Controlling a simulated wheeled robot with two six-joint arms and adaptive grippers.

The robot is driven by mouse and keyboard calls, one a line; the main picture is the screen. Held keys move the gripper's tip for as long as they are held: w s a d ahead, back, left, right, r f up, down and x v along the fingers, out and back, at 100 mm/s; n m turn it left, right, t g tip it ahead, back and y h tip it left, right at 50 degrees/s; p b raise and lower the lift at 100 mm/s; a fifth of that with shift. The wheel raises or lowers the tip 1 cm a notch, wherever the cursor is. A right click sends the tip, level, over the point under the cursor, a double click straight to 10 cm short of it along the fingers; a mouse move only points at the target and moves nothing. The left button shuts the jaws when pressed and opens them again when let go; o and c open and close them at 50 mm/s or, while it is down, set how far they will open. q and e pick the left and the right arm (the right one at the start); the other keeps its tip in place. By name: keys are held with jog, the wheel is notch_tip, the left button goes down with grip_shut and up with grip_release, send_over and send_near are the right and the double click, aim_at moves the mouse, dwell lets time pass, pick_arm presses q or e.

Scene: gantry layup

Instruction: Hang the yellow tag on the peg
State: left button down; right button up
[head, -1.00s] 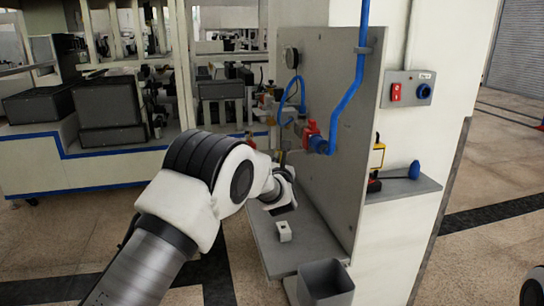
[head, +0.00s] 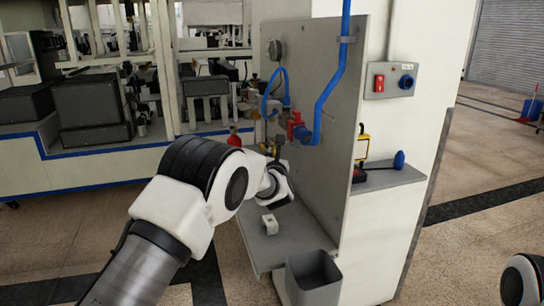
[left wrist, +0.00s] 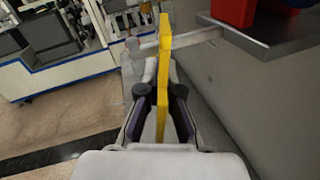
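The yellow tag (left wrist: 165,42) stands nearly edge-on between the fingers of my left gripper (left wrist: 161,75) in the left wrist view. The fingers are closed against both its sides, and its upper end sticks out past the fingertips. A pale peg (left wrist: 195,38) with a rounded end runs out from the grey panel and crosses the tag near its upper end. I cannot tell whether the peg passes through the tag or lies behind it. In the head view, my left wrist hides the gripper and the tag in front of the panel (head: 335,110). My right gripper is out of view.
A red valve (head: 297,126) and blue pipe (head: 331,90) are on the panel above my left wrist. A small white block (head: 270,224) lies on the shelf (head: 290,245) below, with a grey bin (head: 313,280) in front. A side ledge (head: 385,180) holds a blue-headed tool.

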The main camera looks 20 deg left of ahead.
pick_arm(q)
jog(key=c, duration=1.2)
grip_release()
jog(key=shift+c, duration=0.2)
